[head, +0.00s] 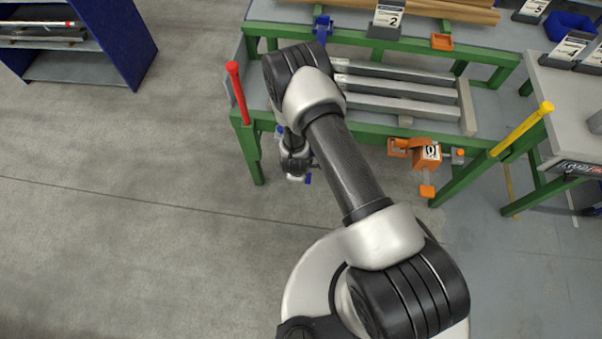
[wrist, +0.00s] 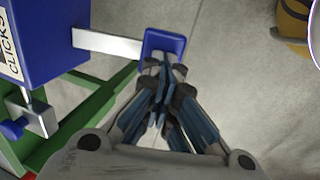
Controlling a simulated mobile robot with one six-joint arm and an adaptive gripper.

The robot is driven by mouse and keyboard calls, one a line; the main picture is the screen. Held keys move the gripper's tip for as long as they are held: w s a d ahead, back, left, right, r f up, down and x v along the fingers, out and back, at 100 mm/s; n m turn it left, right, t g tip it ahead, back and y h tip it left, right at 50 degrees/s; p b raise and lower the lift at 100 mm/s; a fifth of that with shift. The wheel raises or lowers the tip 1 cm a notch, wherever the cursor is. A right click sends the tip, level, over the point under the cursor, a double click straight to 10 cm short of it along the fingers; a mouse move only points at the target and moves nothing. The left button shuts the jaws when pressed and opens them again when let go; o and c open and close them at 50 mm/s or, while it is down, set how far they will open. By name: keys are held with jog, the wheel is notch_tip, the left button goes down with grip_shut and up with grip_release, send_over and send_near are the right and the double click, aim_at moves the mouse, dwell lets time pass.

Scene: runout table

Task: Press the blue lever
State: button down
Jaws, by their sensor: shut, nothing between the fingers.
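In the wrist view the blue lever is a silver bar (wrist: 105,43) with a square blue end pad (wrist: 178,44). It sticks out from a blue box (wrist: 38,35) marked "CLICKS". My gripper (wrist: 164,70) is shut and empty, its fingertips overlapping the pad's lower part in the picture. I cannot tell whether they touch it. In the head view my gripper (head: 295,177) is below the front left of the green-framed table (head: 365,131). A bit of the blue pad (head: 308,179) shows beside it; my arm hides most of the lever and box there.
A red handle (head: 239,95) stands at the table's left corner, a yellow one (head: 525,127) at the right. An orange counter unit (head: 428,156) hangs on the front rail. Silver bars (head: 395,87) lie on the table. Floor (head: 130,250) at left is clear.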

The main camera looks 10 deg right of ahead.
jog(key=shift+s+b+x, duration=0.2)
jog(key=shift+b+x, duration=0.3)
jog(key=shift+x, duration=0.3)
jog(key=shift+s+b+x, duration=0.15)
jog(key=shift+b+x, duration=0.3)
jog(key=shift+x, duration=0.35)
jog(key=shift+f, duration=0.15)
jog(key=shift+a, duration=0.1)
jog(key=shift+s+r+p, duration=0.1)
jog(key=shift+r+p, duration=0.2)
jog(key=shift+r, duration=0.05)
jog(key=s+a+r+p, duration=0.2)
jog(key=s+r+p, duration=0.3)
jog(key=r, duration=0.6)
jog(key=shift+s+a+r+p, duration=0.15)
jog(key=shift+s+p, duration=0.15)
jog(key=shift+s, duration=0.55)
